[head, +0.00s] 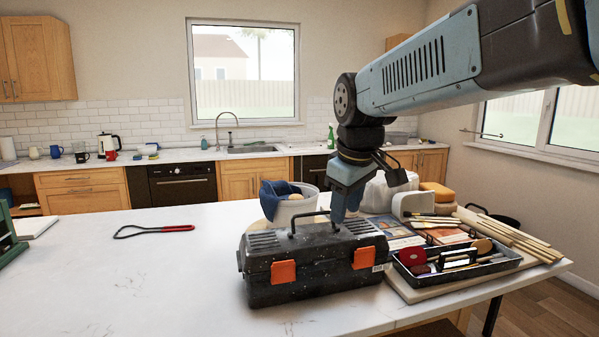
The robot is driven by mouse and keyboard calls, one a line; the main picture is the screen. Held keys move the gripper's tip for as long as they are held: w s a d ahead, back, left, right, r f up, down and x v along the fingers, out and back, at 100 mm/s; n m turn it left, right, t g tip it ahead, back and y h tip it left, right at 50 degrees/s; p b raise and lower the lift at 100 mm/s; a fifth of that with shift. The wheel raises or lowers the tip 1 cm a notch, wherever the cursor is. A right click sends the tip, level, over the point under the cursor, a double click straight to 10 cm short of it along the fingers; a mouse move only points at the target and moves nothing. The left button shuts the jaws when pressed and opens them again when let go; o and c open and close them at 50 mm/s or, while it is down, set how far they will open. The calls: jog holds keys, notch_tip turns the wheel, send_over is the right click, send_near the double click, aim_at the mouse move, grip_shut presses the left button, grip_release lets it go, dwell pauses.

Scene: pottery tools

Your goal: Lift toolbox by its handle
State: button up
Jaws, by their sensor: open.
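The toolbox (318,277) is black with speckled marks and two orange latches. It stands upright and closed on the white counter. Its black handle (313,214) is raised above the lid. My gripper (340,215) points down just above the lid, at the right end of the handle. It is open, and one finger hides the other in part. I cannot tell whether a finger touches the handle, or whether the handle lies between the fingers.
A black tool tray (455,275) with brushes and wooden tools stands close at the right. A white bucket (290,207) with a blue cloth is behind the toolbox. A red-handled wire tool (155,230) lies at left. The counter's (130,285) front left is clear.

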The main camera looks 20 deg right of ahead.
jog(key=w+d+r+n+g, duration=0.15)
jog(key=w+n+g, duration=0.25)
jog(key=w+n, duration=1.2)
jog(key=shift+w+d+f+m, duration=0.1)
jog(key=shift+w+f+m, duration=0.55)
jog(key=shift+f, duration=1.05)
jog(key=shift+w+d+f+m, duration=0.1)
jog(key=shift+w+f+m, duration=0.55)
jog(key=shift+f, duration=1.1)
jog(key=shift+w+d+f+m, duration=0.1)
jog(key=shift+w+f+m, duration=0.5)
jog(key=shift+f, duration=1.1)
grip_shut()
jog(key=shift+s, duration=0.1)
